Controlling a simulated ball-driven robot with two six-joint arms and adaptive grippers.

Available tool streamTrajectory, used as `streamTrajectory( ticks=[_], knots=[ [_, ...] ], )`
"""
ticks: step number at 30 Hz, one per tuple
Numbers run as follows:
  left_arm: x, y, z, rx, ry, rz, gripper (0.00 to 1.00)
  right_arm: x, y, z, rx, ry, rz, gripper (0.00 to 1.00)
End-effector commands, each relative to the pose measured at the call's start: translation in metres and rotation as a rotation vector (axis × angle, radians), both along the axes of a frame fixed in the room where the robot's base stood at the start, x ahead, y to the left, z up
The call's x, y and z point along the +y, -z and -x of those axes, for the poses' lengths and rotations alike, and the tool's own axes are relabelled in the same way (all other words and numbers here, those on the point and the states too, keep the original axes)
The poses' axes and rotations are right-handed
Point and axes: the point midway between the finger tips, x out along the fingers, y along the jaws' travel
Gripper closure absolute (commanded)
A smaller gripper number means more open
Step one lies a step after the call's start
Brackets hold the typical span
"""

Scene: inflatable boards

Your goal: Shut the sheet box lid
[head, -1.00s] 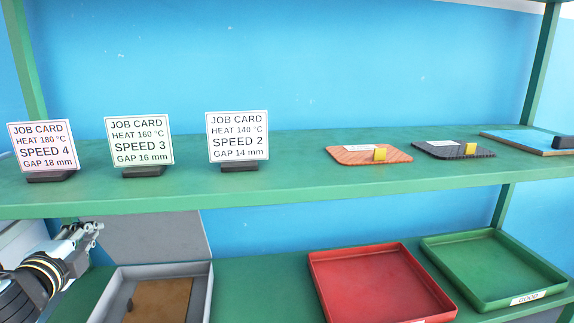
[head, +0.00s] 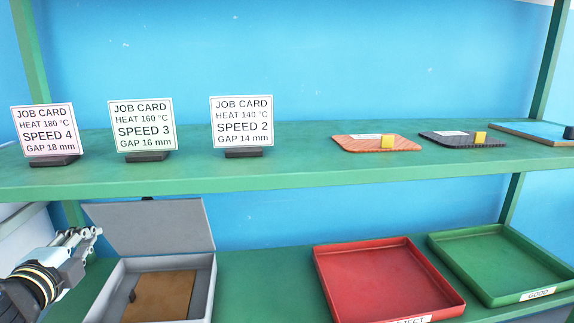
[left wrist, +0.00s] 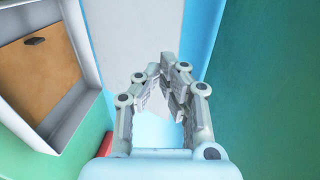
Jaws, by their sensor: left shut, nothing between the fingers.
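The sheet box (head: 207,295) is a grey box on the lower shelf, with a brown sheet (head: 160,297) inside. Its grey lid (head: 150,228) stands open, raised at the back and leaning slightly backward. My left gripper (head: 93,236) is shut and empty, left of the lid and apart from it in the head view. In the left wrist view the shut fingers (left wrist: 166,72) point forward, with the box wall (left wrist: 85,115) and brown sheet (left wrist: 35,65) to their left. A pale grey panel there appears to be the lid (left wrist: 130,35). My right gripper is not in view.
A red tray (head: 318,270) and a green tray (head: 437,245) stand right of the box. The upper shelf (head: 300,175) overhangs with several job cards, an orange board (head: 360,144) and a dark board (head: 450,139). A green shelf part (left wrist: 265,80) is close right of the wrist.

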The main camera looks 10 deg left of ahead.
Motion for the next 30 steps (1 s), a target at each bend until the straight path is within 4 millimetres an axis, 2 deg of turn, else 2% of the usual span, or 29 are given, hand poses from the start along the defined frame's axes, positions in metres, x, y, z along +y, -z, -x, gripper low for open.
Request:
streamTrajectory(
  ticks=[18, 30],
  knots=[
    [-0.005, 0.019, 0.02, 0.0, 0.0, 0.0, 1.0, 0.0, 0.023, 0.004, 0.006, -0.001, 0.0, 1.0],
    [-0.006, 0.027, 0.026, 0.001, 0.0, 0.0, 1.0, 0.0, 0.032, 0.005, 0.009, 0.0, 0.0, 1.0]
  ],
)
